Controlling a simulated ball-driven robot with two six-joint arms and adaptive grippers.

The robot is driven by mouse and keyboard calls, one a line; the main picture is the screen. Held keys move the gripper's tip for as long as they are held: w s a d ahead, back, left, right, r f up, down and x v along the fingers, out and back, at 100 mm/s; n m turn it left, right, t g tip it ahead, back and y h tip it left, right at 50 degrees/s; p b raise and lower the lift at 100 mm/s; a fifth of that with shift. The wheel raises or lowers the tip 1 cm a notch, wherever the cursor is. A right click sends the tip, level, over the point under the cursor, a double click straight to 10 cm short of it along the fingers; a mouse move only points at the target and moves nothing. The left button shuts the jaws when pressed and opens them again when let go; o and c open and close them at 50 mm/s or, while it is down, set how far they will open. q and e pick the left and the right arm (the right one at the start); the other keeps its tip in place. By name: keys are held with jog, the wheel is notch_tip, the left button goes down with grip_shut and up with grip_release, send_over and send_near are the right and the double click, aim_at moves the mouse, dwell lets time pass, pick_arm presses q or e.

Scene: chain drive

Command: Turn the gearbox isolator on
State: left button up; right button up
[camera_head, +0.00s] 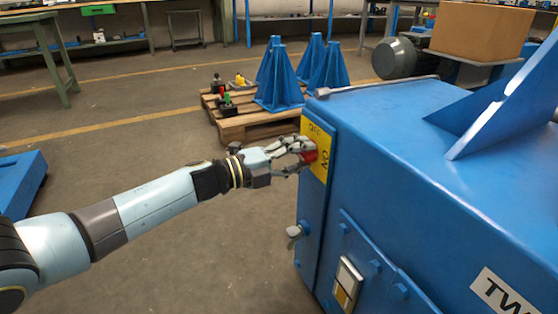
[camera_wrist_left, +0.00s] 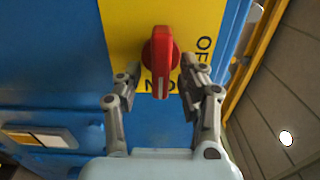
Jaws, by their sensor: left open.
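The isolator's red knob (camera_wrist_left: 161,62) sits on a yellow plate (camera_wrist_left: 125,25) on the blue gearbox housing. Its white-marked end points down in the left wrist view, toward the partly hidden ON lettering; OFF is to the right. My left gripper (camera_wrist_left: 160,74) is open, with one finger on each side of the knob; I cannot tell whether they touch it. In the head view my left gripper (camera_head: 306,152) reaches the housing's left face and partly covers the red knob (camera_head: 310,157). My right gripper is not in view.
The blue housing (camera_head: 400,150) fills the right side. A wing-shaped latch (camera_head: 295,232) and a switch panel (camera_head: 347,280) are below the plate. A pallet (camera_head: 250,126) with blue stands (camera_head: 282,85) is behind. The floor beneath my left arm is clear.

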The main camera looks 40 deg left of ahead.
pick_arm(q)
jog(key=v, duration=1)
jog(key=shift+s+a, duration=0.25)
jog(key=shift+s, duration=0.05)
